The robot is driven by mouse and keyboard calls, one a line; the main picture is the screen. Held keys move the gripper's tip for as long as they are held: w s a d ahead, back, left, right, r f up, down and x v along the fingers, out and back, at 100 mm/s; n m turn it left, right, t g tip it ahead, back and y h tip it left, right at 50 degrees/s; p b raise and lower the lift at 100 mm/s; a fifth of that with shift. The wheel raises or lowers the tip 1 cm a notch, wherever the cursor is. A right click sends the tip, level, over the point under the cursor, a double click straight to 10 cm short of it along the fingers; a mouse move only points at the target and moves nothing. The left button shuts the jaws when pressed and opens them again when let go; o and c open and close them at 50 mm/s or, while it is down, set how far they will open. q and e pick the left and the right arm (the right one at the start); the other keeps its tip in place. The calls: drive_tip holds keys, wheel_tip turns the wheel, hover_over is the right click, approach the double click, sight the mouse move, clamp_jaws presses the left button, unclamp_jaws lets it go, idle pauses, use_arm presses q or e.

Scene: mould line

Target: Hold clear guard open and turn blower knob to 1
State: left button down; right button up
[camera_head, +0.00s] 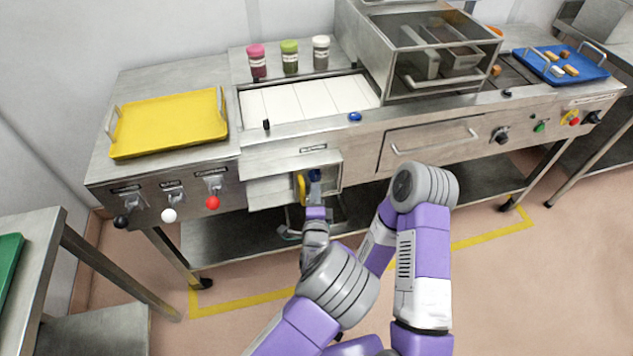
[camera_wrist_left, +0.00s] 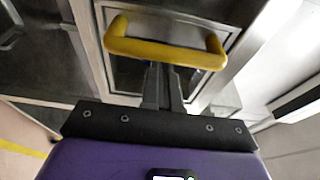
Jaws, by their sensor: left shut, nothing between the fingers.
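A yellow bar handle (camera_wrist_left: 165,50) crosses a framed grey panel close ahead in the left wrist view; in the head view the handle (camera_head: 301,188) shows at the open-fronted box under the counter. My left gripper (camera_head: 315,176) is at this box, just right of the handle. Its fingers (camera_wrist_left: 163,75) are shut and empty, with their tips just under or behind the bar; contact is unclear. My right gripper is not visible.
Black, white (camera_head: 169,215) and red (camera_head: 212,203) knobs line the left front. A yellow tray (camera_head: 170,124), several jars and a glazed box (camera_head: 440,60) stand on the counter. A drawer handle (camera_head: 435,142) juts out right of the box. A lower shelf (camera_head: 225,240) runs beneath.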

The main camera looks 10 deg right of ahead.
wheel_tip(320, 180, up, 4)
drive_tip(key=p, duration=0.4)
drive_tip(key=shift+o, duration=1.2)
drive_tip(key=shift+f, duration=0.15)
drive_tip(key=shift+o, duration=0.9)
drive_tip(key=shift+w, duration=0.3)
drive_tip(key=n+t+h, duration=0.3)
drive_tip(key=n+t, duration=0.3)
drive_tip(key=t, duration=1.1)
approach(317, 181)
use_arm(q)
drive_tip(key=a, duration=1.4)
drive_tip(key=shift+a, duration=0.3)
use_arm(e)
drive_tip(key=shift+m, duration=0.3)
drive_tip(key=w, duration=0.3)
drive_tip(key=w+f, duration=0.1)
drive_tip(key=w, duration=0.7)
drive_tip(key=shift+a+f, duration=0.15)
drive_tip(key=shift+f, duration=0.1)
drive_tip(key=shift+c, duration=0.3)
